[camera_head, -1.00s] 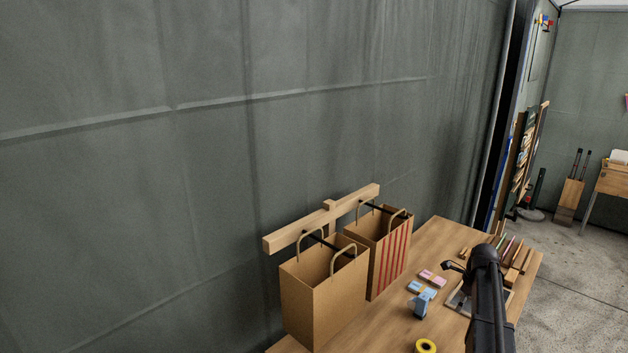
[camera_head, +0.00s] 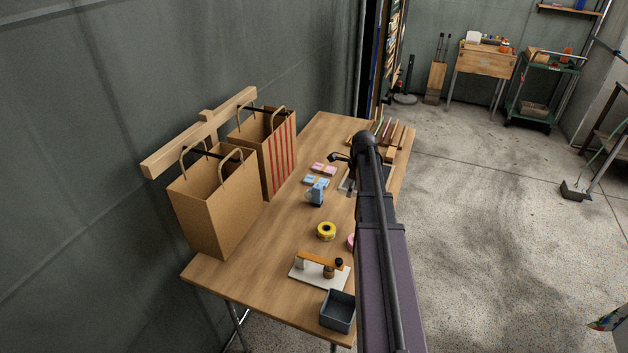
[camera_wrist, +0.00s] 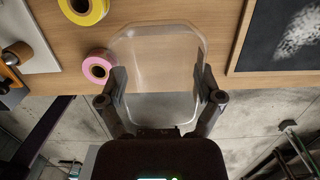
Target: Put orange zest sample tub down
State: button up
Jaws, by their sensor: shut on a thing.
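My gripper (camera_wrist: 163,88) is shut on a clear, see-through tub (camera_wrist: 165,50), which I take to be the orange zest sample tub. Its fingers press the tub from both sides in the wrist view. Through the tub I see the wooden table's edge and the concrete floor below. The tub appears over the front edge of the table (camera_head: 283,220); whether it touches the wood I cannot tell. No orange content or label shows. In the head view my arm hides the tub and the fingers.
A pink tape roll (camera_wrist: 88,68) lies just left of the tub, with a yellow roll (camera_wrist: 72,18) beyond. A wood-framed dark board (camera_wrist: 258,50) is at right. Two paper bags (camera_head: 215,205) stand at the table's back. A grey bin (camera_head: 338,312) sits at the near end.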

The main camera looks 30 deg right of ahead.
jog(key=s+a+f+b, duration=0.2)
jog(key=s, duration=0.2)
jog(key=s+a+f+b, duration=0.2)
jog(key=s, duration=0.2)
jog(key=s+a+f+b, duration=0.2)
jog(key=s+f, duration=0.1)
jog(key=s, duration=0.1)
jog(key=shift+s, duration=0.4)
jog(key=shift+w+d, duration=0.1)
jog(key=b, duration=0.2)
send_over(349, 214)
jog(key=s, duration=0.1)
jog(key=shift+s+a+f, duration=0.1)
jog(key=shift+a+f, duration=0.1)
jog(key=shift+f, duration=0.4)
jog(key=shift+w+d, duration=0.2)
jog(key=shift+w, duration=0.2)
jog(key=shift+w+d+f+b, duration=0.1)
jog(key=shift+w+f+b, duration=0.1)
jog(key=shift+f+b, duration=1.45)
jog(key=shift+f, duration=0.2)
jog(key=shift+f, duration=0.2)
